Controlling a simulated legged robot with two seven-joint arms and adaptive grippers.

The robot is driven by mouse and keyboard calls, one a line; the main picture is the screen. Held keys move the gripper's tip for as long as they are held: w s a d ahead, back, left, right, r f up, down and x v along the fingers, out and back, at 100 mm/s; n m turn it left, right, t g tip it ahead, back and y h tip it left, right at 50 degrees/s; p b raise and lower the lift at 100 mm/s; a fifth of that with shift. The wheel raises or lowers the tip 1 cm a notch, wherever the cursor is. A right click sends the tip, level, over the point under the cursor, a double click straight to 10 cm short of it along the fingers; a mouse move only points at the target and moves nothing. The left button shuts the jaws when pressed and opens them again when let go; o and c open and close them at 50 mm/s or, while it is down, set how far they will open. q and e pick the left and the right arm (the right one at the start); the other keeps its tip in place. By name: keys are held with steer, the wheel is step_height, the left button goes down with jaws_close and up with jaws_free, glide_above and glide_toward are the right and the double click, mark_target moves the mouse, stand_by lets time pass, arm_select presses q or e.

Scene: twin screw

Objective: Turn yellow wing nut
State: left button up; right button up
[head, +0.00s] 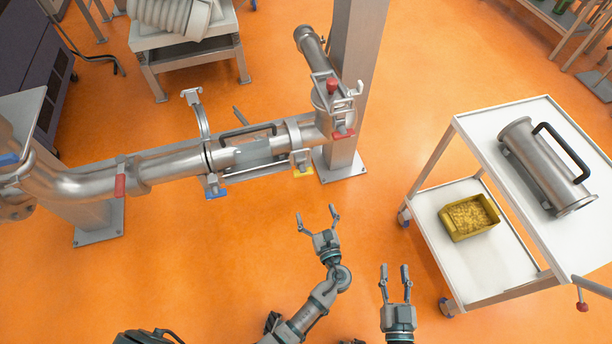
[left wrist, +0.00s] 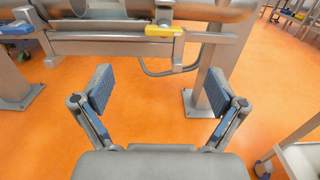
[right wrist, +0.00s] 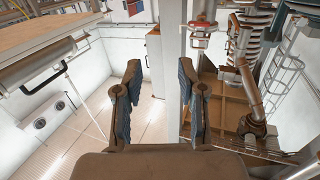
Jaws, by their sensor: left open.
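The yellow wing nut (head: 303,173) sits under the clamp at the right end of the pipe's middle section. In the left wrist view the yellow wing nut (left wrist: 164,31) lies flat and lengthwise across the picture, beyond and above my fingertips. My left gripper (head: 319,214) is open and empty, in front of the pipe and a little right of the nut, apart from it. It also shows open in the left wrist view (left wrist: 167,88). My right gripper (head: 395,272) has its fingers apart with nothing between them, further right and nearer me.
The steel pipe (head: 170,168) carries a blue wing nut (head: 215,193) and red handles (head: 120,186). A grey post (head: 358,60) stands behind. A white cart (head: 478,122) at the right holds a steel cylinder (head: 540,165) and a yellow bin (head: 468,233). Orange floor lies clear between.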

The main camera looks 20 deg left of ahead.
arm_select(q)
steer(key=b, duration=0.2)
glide_toward(304, 175)
steer(key=x, duration=0.5)
steer(key=shift+w+d+f, duration=0.1)
steer(key=shift+w+d, duration=0.15)
steer(key=shift+w, duration=0.05)
steer(key=x, duration=0.4)
steer(key=shift+s+a+b, duration=0.2)
steer(key=shift+a+b, duration=0.1)
steer(key=shift+w+a, duration=0.35)
steer(key=shift+a, duration=0.1)
steer(key=shift+d, duration=0.35)
steer(key=shift+c, duration=0.5)
steer(key=shift+d+r, duration=0.15)
steer(key=shift+r, duration=0.05)
steer(key=c, duration=0.8)
steer(key=shift+c, duration=1.2)
steer(key=o, duration=0.8)
steer(key=shift+c, duration=0.2)
steer(key=o, duration=0.4)
steer(key=shift+a, duration=0.25)
steer(key=shift+f, duration=0.15)
arm_select(e)
step_height(304, 175, up, 6)
steer(key=t+y, duration=0.1)
steer(key=t, duration=0.4)
steer(key=shift+s+d+m+t, duration=0.15)
steer(key=shift+s+m+t, duration=0.15)
steer(key=shift+s, duration=0.15)
